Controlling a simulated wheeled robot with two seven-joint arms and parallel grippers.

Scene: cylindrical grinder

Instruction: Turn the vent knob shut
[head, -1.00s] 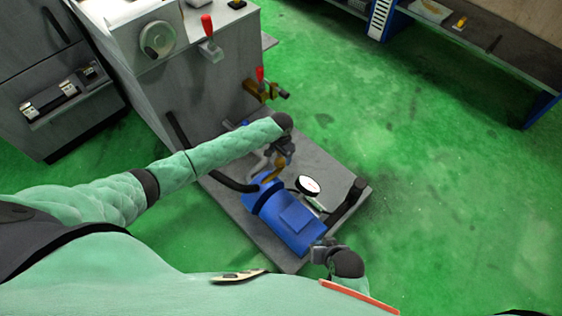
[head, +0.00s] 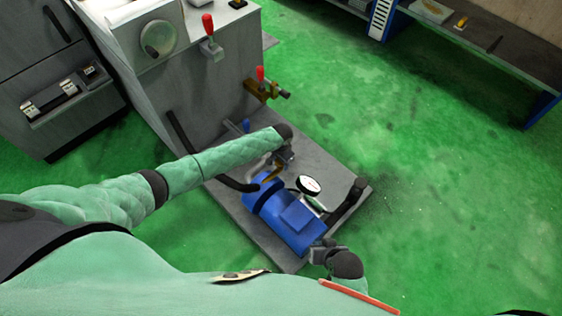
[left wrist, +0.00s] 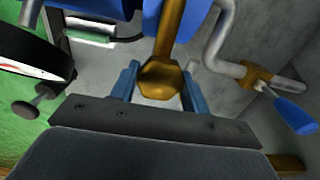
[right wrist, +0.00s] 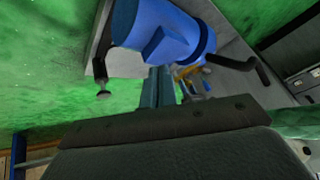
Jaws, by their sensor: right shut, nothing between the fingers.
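A brass fitting with a faceted round end (left wrist: 160,78) sits between the two spread fingers of my left gripper (left wrist: 160,92); I cannot tell whether they touch it. A small grey knob on a stem (left wrist: 30,104) is at the left of the left wrist view, below the dark-rimmed gauge (left wrist: 35,62). The knob also shows in the right wrist view (right wrist: 103,91). I cannot tell for certain which of these is the vent knob. In the head view my left gripper (head: 281,158) is above the blue motor's far end. My right gripper (head: 322,252) is shut and empty beside its near end.
The blue motor (head: 290,218) sits on a grey base plate (head: 240,218) with the gauge (head: 309,185) beside it. A blue-handled valve (left wrist: 292,115) is right of the brass fitting. The grey machine cabinet (head: 185,85) stands behind. Green floor at right is clear.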

